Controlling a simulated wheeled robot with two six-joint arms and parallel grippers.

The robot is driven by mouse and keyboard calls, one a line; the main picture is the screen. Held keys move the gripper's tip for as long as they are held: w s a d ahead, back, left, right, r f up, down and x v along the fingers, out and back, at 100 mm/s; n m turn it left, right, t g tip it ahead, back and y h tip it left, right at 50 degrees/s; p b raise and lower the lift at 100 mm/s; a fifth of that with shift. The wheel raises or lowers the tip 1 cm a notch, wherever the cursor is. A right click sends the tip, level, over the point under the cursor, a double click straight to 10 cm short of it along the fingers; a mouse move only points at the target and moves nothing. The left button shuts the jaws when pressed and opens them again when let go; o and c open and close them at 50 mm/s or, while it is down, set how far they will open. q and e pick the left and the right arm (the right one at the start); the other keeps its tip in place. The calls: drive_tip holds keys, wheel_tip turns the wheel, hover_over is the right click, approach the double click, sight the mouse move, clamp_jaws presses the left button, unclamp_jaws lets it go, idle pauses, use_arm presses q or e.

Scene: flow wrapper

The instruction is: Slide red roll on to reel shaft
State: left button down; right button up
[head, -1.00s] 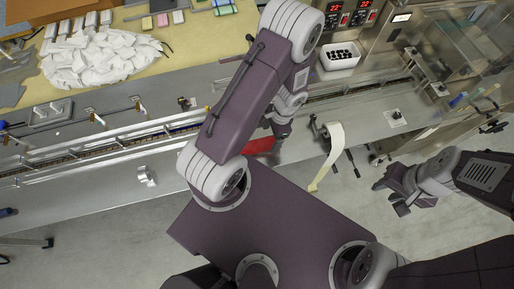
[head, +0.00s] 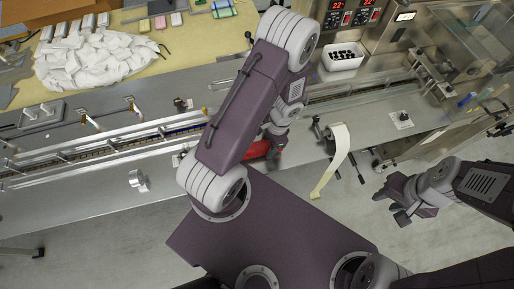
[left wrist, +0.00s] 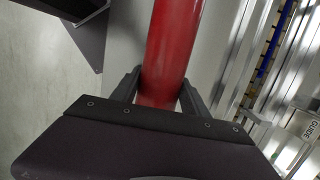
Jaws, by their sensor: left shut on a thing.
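The red roll (head: 258,149) shows partly beneath my left arm in the head view, above the metal bench. In the left wrist view the red roll (left wrist: 172,45) runs upward from between the two fingers. My left gripper (left wrist: 160,88) is shut on it; in the head view the left gripper (head: 275,143) is largely covered by its own arm. A shaft with a dark end (head: 318,128) and a cream film strip (head: 341,150) stand to the right of the red roll, apart from it. My right gripper (head: 395,203) is open and empty over the floor at the right.
A white tub of dark pieces (head: 343,57) stands at the back. A pile of white packets (head: 95,60) lies on the yellow table at the far left. A black lever (head: 357,168) sticks out beside the film strip. A small metal clamp (head: 138,180) is on the bench.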

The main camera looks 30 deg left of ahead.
use_arm(q)
drive_tip(key=shift+r+p, duration=2.85)
drive_tip(key=shift+r, duration=0.25)
drive_tip(key=shift+f, duration=0.1)
